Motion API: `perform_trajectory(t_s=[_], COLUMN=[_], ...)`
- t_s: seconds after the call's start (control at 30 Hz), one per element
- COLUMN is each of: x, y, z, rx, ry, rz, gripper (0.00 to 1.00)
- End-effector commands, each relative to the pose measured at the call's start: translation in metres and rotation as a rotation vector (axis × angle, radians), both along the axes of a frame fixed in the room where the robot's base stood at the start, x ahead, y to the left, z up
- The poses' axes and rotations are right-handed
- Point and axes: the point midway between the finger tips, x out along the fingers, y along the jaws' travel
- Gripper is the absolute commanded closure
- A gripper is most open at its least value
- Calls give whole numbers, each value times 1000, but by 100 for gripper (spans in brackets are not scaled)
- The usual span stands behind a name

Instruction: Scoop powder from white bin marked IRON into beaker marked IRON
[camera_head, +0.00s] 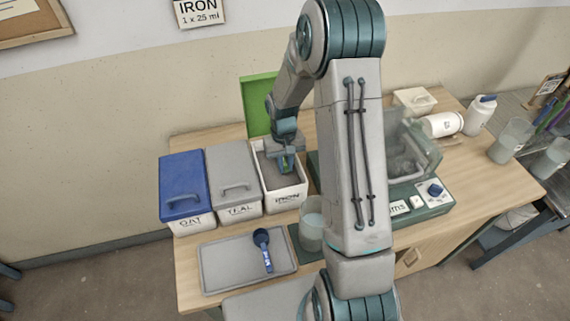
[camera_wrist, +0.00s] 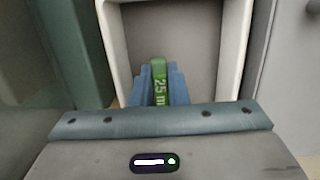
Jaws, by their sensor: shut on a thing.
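The white bin marked IRON (camera_head: 287,197) stands on the table with its green lid (camera_head: 257,104) raised at the back. Grey powder (camera_head: 299,172) shows inside it. My gripper (camera_head: 286,163) reaches down over the bin's opening, shut on a green scoop marked 25 m (camera_wrist: 160,85). In the wrist view the bin's white rim (camera_wrist: 113,50) surrounds the scoop handle; the scoop's bowl is hidden.
A blue-lidded bin (camera_head: 185,185) and a grey-lidded bin (camera_head: 234,180) stand left of the IRON bin. A grey tray (camera_head: 225,278) holds a blue scoop (camera_head: 263,248). A scale (camera_head: 430,199) stands at right. A wall sign (camera_head: 199,12) reads IRON 1 x 25 ml.

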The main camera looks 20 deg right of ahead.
Motion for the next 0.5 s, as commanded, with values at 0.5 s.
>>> perform_trajectory(t_s=[0.5], x=[-7], y=[0], z=[39], rx=[-1], ry=[40], rz=[0], gripper=[100])
